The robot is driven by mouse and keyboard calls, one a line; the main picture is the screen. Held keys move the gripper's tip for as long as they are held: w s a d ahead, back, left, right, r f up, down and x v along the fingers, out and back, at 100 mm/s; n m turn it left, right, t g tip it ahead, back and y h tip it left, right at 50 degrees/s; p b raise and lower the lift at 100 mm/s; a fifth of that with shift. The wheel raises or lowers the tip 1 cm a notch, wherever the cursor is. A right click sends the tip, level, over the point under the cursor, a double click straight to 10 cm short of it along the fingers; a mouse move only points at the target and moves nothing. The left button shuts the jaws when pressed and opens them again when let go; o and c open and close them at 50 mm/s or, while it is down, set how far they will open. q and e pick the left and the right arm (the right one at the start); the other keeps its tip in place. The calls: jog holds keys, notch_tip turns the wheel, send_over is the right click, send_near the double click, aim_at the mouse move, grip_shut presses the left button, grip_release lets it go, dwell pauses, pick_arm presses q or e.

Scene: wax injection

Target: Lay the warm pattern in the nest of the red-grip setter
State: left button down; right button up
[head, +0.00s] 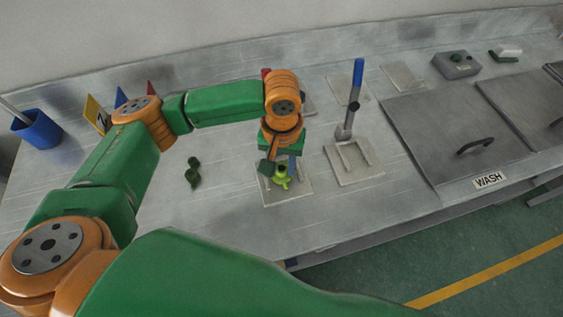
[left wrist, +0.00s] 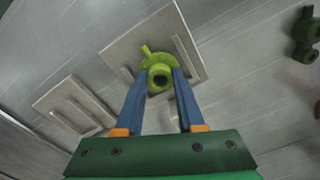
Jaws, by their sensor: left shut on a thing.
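The warm pattern, a yellow-green piece with a round hub (head: 281,177), is between the fingers of my left gripper (head: 281,172). The left wrist view shows its hub and flange (left wrist: 160,74) between the blue fingertips (left wrist: 159,84). The fingers are shut on it. Below it is a pale square setter plate (head: 299,194) with raised rails, also in the left wrist view (left wrist: 130,40). A red grip (head: 266,72) shows behind my arm; its lever is hidden. I cannot tell whether the pattern touches the plate. My right gripper is not in view.
A blue-grip setter (head: 357,75) stands just right. A dark green piece (head: 193,172) lies on the bench left. A blue cup (head: 38,130), coloured flags (head: 95,112), a button box (head: 456,65) and lidded WASH basin (head: 440,130) stand around. The front-left bench is clear.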

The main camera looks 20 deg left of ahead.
aim_at(282, 169)
pick_arm(q)
jog(key=c, duration=0.5)
grip_release()
jog(key=shift+f, duration=0.1)
notch_tip(282, 169, up, 12)
jog(key=shift+r, duration=0.2)
